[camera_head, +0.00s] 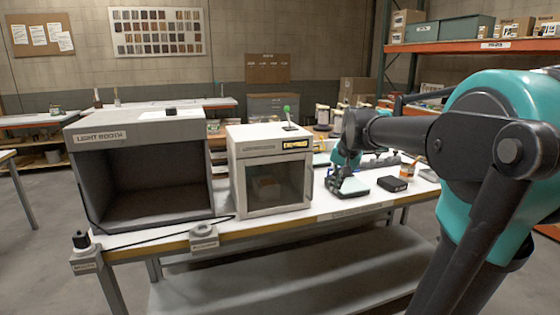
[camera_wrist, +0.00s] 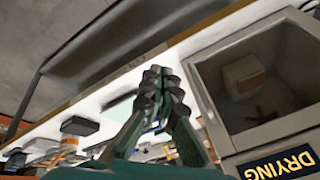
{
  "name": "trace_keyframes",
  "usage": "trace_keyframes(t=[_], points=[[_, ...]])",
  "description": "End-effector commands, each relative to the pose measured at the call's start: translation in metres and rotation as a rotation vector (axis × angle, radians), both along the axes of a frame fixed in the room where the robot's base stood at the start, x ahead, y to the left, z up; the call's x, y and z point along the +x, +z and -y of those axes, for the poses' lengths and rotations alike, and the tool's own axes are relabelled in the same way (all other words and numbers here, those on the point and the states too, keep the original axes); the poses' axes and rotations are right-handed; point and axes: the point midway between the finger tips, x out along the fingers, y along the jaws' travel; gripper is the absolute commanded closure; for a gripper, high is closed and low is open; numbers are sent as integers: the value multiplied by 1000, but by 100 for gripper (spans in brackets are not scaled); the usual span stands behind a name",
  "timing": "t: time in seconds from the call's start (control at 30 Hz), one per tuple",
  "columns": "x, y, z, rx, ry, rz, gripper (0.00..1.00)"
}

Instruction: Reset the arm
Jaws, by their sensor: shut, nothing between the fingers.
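My arm reaches in from the right of the head view. My gripper (camera_head: 337,186) hangs over the bench, just right of the drying cabinet (camera_head: 240,190). In the wrist view, my gripper (camera_wrist: 157,75) has its green fingers drawn together at the tips, with nothing between them. The drying cabinet (camera_wrist: 212,95) is close on the right there, its label partly cut off. A pale box-like item (camera_wrist: 243,77) shows behind its window. A flat pale-topped item (camera_head: 355,186) lies on the bench by the fingers; I cannot tell whether they touch it.
A light booth (camera_head: 141,131) stands left of the cabinet. A black box (camera_head: 392,184) and an orange-and-white can (camera_head: 407,168) are right of my gripper.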

Motion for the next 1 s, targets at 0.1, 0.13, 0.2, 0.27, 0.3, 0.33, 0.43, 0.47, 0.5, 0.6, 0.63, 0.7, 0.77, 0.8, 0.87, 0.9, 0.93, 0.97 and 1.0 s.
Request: trace_keyframes(t=[0.1, 0.13, 0.2, 0.27, 0.3, 0.33, 0.43, 0.47, 0.5, 0.6, 0.63, 0.7, 0.77, 0.8, 0.87, 0.9, 0.93, 0.97, 1.0], points=[[-46, -64, 1, -61, 87, 6, 100], [-58, -79, 2, -77, 110, 8, 100], [-87, -113, 3, -112, 162, 11, 100], [-114, -141, 4, -143, 207, 13, 100], [-132, -159, 5, -161, 234, 14, 100], [-144, -171, 6, -174, 253, 15, 100], [-182, -204, 8, -213, 308, 16, 100], [-191, -212, 9, -223, 323, 16, 100], [-201, -220, 10, -233, 338, 16, 100], [-220, -234, 11, -251, 364, 16, 100], [-223, -237, 11, -254, 369, 16, 100], [-226, -239, 12, -258, 376, 16, 100], [-227, -240, 12, -260, 377, 16, 100], [-227, -240, 12, -260, 377, 16, 100], [-227, -240, 12, -259, 377, 16, 100], [-227, -240, 12, -258, 376, 16, 100], [-227, -240, 12, -258, 376, 16, 100], [-227, -240, 12, -258, 376, 16, 100], [-227, -240, 12, -258, 376, 16, 100]])
